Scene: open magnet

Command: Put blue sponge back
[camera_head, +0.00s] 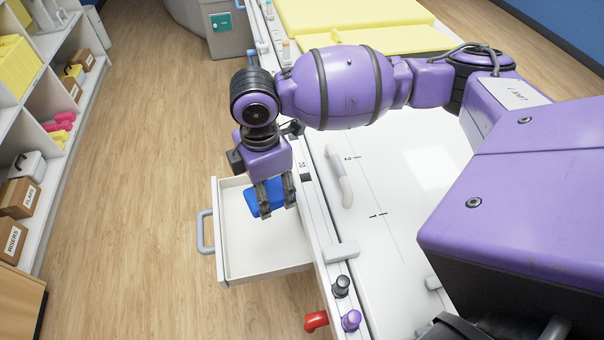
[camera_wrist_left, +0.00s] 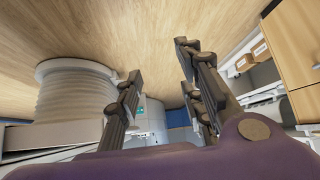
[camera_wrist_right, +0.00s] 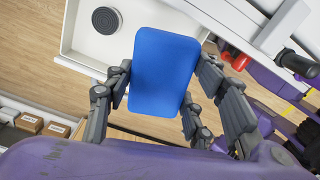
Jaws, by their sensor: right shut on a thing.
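The blue sponge (camera_head: 253,201) is a flat rounded rectangle. My right gripper (camera_head: 277,210) is shut on it and points down over the open white drawer (camera_head: 240,258). In the right wrist view the sponge (camera_wrist_right: 164,72) sits between the fingers, which press its two long sides. It overlaps the drawer's near rim there; I cannot tell whether it touches the drawer. My left gripper (camera_wrist_left: 158,62) is open and empty, seen only in the left wrist view, with floor beyond it.
A dark ribbed disc (camera_wrist_right: 106,20) lies in the drawer. The drawer has a grey handle (camera_head: 204,231). A white bench (camera_head: 385,190) runs along its right, with a red knob (camera_head: 316,321) near its edge. Shelves with boxes (camera_head: 18,196) stand left; the floor between is clear.

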